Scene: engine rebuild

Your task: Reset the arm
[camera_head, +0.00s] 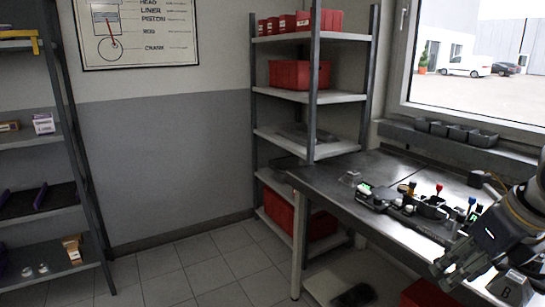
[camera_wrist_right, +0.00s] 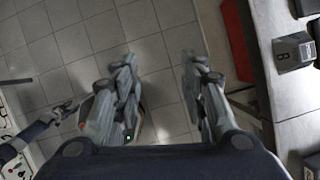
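My right gripper (camera_head: 455,268) is at the lower right of the head view, beside the front edge of the workbench. In the right wrist view its two fingers (camera_wrist_right: 162,65) stand wide apart. Only floor tiles show between them, so it is open and empty. The right arm comes in from the right edge and hides part of the bench. My left gripper does not show in the head view.
The workbench (camera_head: 335,182) carries several small engine parts and tools (camera_head: 405,200). A dark block with a letter (camera_head: 512,288) lies close to the right gripper; it also shows in the wrist view (camera_wrist_right: 292,52). A shelf with red bins (camera_head: 300,75) stands behind. The left floor (camera_head: 185,275) is clear.

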